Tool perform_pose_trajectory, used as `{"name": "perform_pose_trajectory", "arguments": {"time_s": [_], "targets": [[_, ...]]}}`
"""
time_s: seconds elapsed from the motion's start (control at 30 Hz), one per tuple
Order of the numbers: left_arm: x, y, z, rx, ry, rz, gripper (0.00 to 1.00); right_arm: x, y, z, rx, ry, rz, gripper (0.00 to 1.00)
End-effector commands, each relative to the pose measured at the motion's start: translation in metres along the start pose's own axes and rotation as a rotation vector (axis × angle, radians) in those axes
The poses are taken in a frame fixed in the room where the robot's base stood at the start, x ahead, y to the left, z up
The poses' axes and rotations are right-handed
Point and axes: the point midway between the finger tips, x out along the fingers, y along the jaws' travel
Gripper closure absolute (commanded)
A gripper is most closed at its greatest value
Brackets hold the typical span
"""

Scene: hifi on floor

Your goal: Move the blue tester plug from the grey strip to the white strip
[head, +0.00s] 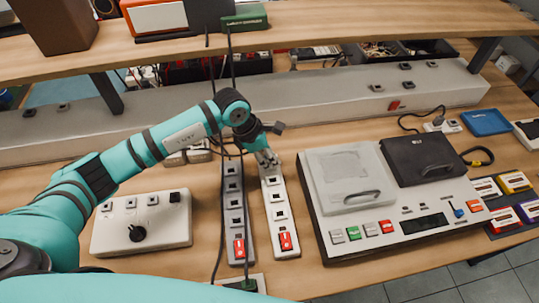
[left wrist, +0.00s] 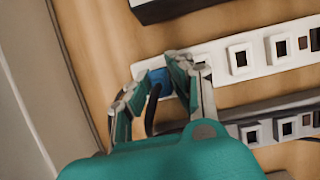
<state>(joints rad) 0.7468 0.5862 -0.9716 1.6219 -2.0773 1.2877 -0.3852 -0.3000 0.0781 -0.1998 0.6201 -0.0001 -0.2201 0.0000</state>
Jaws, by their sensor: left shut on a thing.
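The white strip (head: 284,226) lies on the bench with a red switch at its near end. The grey strip (head: 234,213) lies to its left, roughly parallel, also with a red switch. My left gripper (head: 268,158) is at the far end of the white strip. In the left wrist view, the left gripper (left wrist: 157,70) is shut on the blue tester plug (left wrist: 160,78), over the end of the white strip (left wrist: 260,56). The fingers hide whether the plug is fully seated. The grey strip also shows there (left wrist: 268,131). My right gripper is out of view.
A white box with a black knob (head: 140,222) stands left of the strips. A large console (head: 400,235) with a black lidded unit stands to the right. A raised shelf (head: 330,25) runs along the back. Dark cables hang near the grey strip and my left wrist.

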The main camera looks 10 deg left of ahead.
Motion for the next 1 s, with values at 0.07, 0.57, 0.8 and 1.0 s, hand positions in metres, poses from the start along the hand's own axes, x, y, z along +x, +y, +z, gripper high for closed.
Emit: {"name": "perform_pose_trajectory", "arguments": {"time_s": [0.07, 0.57, 0.8, 1.0], "targets": [[0.0002, 0.0001, -0.0001, 0.000, 0.000, 0.000, 1.00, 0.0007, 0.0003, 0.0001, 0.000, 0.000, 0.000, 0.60], [0.0015, 0.0001, -0.0009, 0.000, 0.001, 0.000, 1.00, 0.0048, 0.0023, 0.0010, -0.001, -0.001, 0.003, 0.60], [0.0018, -0.0002, -0.0012, 0.000, 0.001, -0.001, 1.00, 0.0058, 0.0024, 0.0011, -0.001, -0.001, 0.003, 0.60], [0.0015, -0.0001, -0.0008, 0.000, 0.001, 0.000, 1.00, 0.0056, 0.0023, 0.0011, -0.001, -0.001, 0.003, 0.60]]}}
